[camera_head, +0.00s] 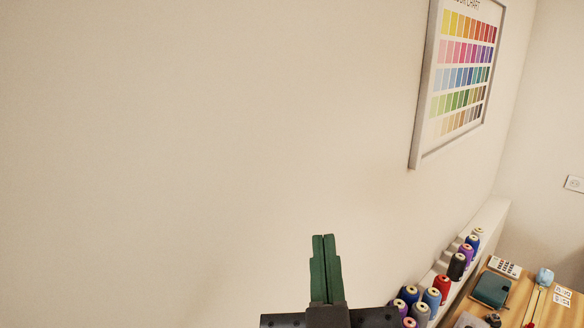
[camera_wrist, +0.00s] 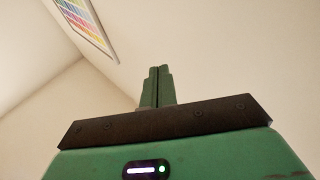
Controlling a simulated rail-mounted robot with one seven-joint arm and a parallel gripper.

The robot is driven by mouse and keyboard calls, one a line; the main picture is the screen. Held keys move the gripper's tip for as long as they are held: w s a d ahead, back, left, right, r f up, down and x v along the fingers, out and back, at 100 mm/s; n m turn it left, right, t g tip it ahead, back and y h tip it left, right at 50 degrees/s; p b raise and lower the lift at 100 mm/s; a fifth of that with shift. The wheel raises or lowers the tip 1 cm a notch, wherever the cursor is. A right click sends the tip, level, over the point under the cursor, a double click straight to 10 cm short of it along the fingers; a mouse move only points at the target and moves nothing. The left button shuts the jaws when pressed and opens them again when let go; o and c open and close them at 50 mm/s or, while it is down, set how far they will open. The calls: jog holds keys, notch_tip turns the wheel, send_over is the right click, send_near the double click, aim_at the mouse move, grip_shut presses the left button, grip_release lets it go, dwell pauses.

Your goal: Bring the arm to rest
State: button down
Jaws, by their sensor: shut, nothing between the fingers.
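My gripper (camera_head: 324,240) rises from the bottom middle of the head view, with its green fingers pointing up. The two fingers lie against each other with nothing between them. In the wrist view my gripper (camera_wrist: 159,70) also shows shut and empty, against the cream wall and ceiling. It touches nothing that I can see. The rest of my arm is mostly out of view below the head frame.
A framed colour chart (camera_head: 462,75) hangs on the wall (camera_head: 200,130) at upper right. Several thread spools (camera_head: 457,266) stand on a ledge at lower right, beside a wooden table (camera_head: 550,312) with a teal notebook (camera_head: 491,289), a calculator (camera_head: 505,266) and small items. The space left of my gripper is clear.

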jog(key=s+a+r+m+t, duration=0.1)
jog(key=s+a+r+t, duration=0.25)
jog(key=s+r, duration=0.2)
notch_tip(320, 180, up, 22)
jog(key=s+y+p, duration=0.1)
jog(key=s+p, duration=0.1)
jog(key=p, duration=1.9)
jog(key=shift+a, duration=0.4)
jog(key=c, duration=2.2)
grip_release()
jog(key=shift+f+g, duration=0.15)
jog(key=shift+g, duration=0.1)
